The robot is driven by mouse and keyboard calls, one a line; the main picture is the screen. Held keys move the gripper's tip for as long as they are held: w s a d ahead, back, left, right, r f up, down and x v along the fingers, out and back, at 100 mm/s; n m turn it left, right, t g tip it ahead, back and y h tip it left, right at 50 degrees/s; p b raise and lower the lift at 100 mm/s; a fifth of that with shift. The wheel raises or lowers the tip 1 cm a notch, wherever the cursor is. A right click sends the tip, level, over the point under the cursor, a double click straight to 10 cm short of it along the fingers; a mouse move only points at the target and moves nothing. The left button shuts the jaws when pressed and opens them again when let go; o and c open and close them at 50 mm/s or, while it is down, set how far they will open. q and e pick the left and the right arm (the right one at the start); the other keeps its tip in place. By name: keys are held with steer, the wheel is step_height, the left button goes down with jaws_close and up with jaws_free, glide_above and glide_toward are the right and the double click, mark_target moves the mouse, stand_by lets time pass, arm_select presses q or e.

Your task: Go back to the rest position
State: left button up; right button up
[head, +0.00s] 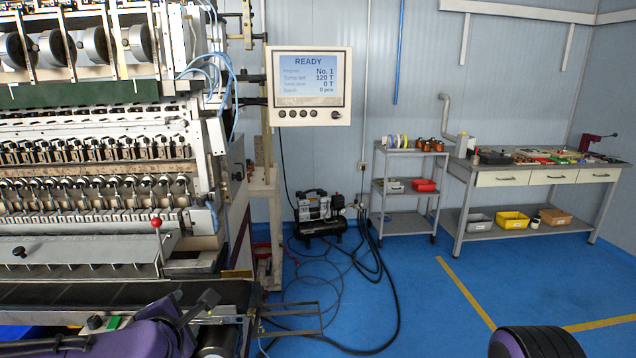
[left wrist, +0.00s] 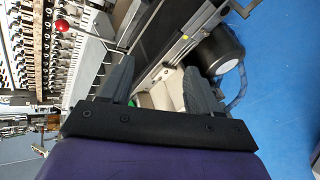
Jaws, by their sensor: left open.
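My left gripper (head: 190,311) is low at the left of the head view, in front of the coil winder (head: 95,180) and near its front ledge. In the left wrist view the two grey fingers of the left gripper (left wrist: 161,82) stand apart, with nothing held between them. A lever with a red knob (head: 156,223) stands upright on the winder, just beyond this gripper. My right gripper is not in view; a dark, purple-edged part of mine shows at the bottom right.
The winder's screen (head: 308,80) reads READY. A compressor (head: 318,214) with loose hoses stands on the floor. A grey shelf cart (head: 408,187) and a workbench (head: 540,172) stand at the back right. The blue floor (head: 440,310) in front of them is clear.

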arm_select(q)
steer(key=s+d+f+m+g+h, duration=0.1)
steer(key=s+f+m, duration=0.25)
steer(key=f, duration=0.45)
steer(key=s+d+f+m+g, duration=0.1)
steer(key=s+f+m+g, duration=0.2)
steer(key=f, duration=0.5)
steer(key=s+d+f+m+h, duration=0.1)
steer(key=s+d+f+m, duration=0.2)
steer(key=f, duration=0.5)
steer(key=s+a+f+m+g, duration=0.1)
steer(key=s+a+f+m, duration=0.2)
steer(key=s, duration=0.3)
steer(key=s+a+f+m+g+y, duration=0.1)
steer(key=s+a+f+m+g, duration=0.1)
steer(key=s+f, duration=0.3)
steer(key=s+a+f+m+g+y, duration=0.1)
steer(key=s+a+f+m, duration=0.3)
steer(key=s, duration=0.4)
steer(key=shift+s+f+g, duration=0.3)
steer(key=shift+s+f, duration=0.1)
steer(key=shift+f, duration=0.1)
